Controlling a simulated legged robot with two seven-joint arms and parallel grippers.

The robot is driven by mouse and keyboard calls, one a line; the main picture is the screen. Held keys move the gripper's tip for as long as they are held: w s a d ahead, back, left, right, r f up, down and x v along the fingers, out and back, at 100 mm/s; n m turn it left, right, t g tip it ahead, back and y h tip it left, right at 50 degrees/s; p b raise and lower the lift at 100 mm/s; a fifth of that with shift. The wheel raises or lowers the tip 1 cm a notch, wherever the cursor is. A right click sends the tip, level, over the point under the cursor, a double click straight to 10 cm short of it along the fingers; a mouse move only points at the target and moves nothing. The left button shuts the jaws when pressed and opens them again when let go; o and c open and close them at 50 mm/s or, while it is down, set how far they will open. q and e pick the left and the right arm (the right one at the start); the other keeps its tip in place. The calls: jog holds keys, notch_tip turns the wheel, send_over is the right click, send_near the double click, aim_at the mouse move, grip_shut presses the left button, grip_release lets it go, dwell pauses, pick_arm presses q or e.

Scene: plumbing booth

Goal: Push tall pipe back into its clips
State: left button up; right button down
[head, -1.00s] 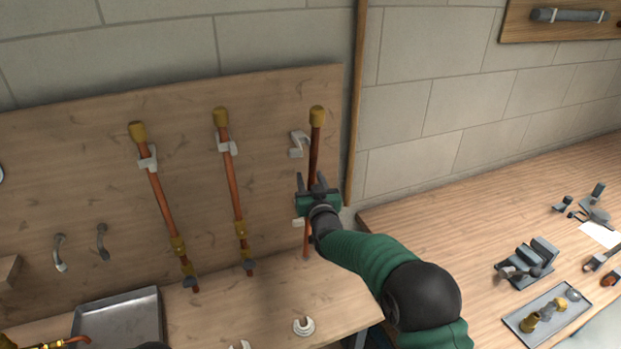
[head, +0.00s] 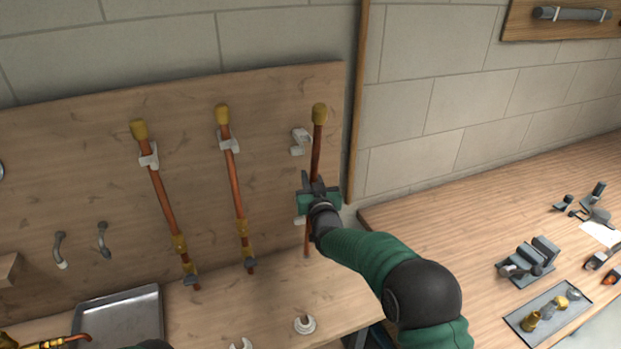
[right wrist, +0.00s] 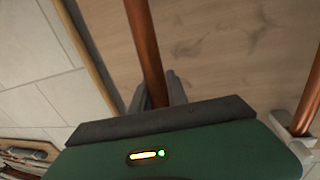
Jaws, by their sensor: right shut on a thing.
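The tall copper pipe (head: 316,148) with a brass cap stands nearly upright in front of the wooden backboard, at its right end. My right gripper (head: 316,190) is shut on the pipe around its middle; the pipe also shows between the fingers in the right wrist view (right wrist: 148,50). An upper white clip (head: 300,141) is on the board just left of the pipe, apart from it and empty. A lower white clip (head: 299,220) shows partly beside my gripper, which hides much of it. My left gripper is not seen.
Two other copper pipes (head: 168,205) (head: 236,185) sit in clips to the left. A metal tray (head: 118,318) and a loose white ring-shaped piece (head: 304,325) lie on the bench below. A side bench at right holds a vise (head: 530,258) and a parts tray (head: 550,318).

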aim_at(302, 164)
dwell(0.8)
jog(key=w+p, duration=0.1)
jog(key=w+a+g+p, duration=0.1)
jog(key=w, duration=0.1)
jog(key=shift+w+a+r, duration=0.1)
jog(key=shift+w+r, duration=0.1)
jog(key=shift+w, duration=0.1)
jog(key=shift+w+a+f, duration=0.1)
jog(key=shift+w+f, duration=0.1)
jog(key=shift+w, duration=0.1)
jog(key=c, duration=1.3)
grip_release()
